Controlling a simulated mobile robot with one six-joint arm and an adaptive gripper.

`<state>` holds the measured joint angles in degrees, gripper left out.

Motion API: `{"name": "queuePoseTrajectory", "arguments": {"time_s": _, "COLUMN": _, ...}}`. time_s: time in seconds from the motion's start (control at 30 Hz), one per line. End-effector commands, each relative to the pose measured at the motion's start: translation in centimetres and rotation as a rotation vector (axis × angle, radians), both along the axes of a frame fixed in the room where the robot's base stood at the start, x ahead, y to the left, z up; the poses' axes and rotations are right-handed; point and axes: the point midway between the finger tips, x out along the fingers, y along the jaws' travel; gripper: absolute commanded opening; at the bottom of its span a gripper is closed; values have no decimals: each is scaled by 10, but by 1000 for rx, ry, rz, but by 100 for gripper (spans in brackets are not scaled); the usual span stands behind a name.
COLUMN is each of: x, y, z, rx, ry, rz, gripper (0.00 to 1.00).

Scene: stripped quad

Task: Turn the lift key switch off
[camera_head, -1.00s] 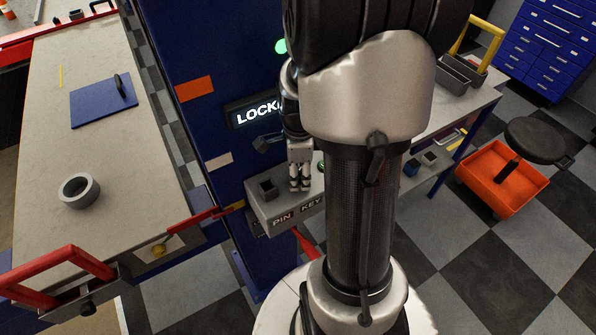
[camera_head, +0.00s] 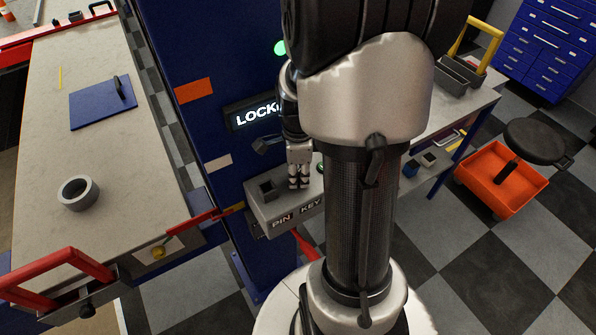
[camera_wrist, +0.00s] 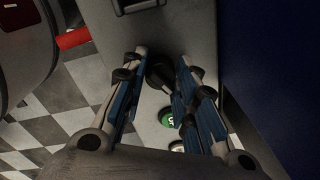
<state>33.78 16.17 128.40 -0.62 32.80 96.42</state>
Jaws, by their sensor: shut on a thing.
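The lift control box (camera_head: 285,212) is a grey ledge on the blue column, with the labels PIN and KEY on its front. My gripper (camera_head: 298,183) points down onto it above the KEY label. In the wrist view my gripper (camera_wrist: 160,82) has its blue-padded fingers around a dark round key switch (camera_wrist: 159,70), shut on it. The fingers partly hide the switch, and its turn angle is not clear. A lit panel (camera_head: 250,114) on the column shows "LOCK"; my arm hides its right end.
A dark square socket (camera_head: 268,189) sits on the box to the left of my gripper. A green button (camera_wrist: 166,117) lies close to the fingers. A green lamp (camera_head: 280,47) glows higher on the column. A workbench (camera_head: 110,150) stands at the left.

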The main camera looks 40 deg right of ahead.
Motion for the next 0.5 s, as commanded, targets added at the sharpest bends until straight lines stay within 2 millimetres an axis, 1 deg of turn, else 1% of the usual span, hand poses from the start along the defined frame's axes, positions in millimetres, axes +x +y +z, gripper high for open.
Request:
{"name": "queuePoseTrajectory", "arguments": {"time_s": 0.27, "x": 0, "y": 0, "z": 0, "rx": 1, "ry": 1, "rz": 62, "gripper": 3}}
{"name": "queuePoseTrajectory", "arguments": {"time_s": 0.5, "x": 0, "y": 0, "z": 0, "rx": 3, "ry": 1, "rz": 222, "gripper": 3}}
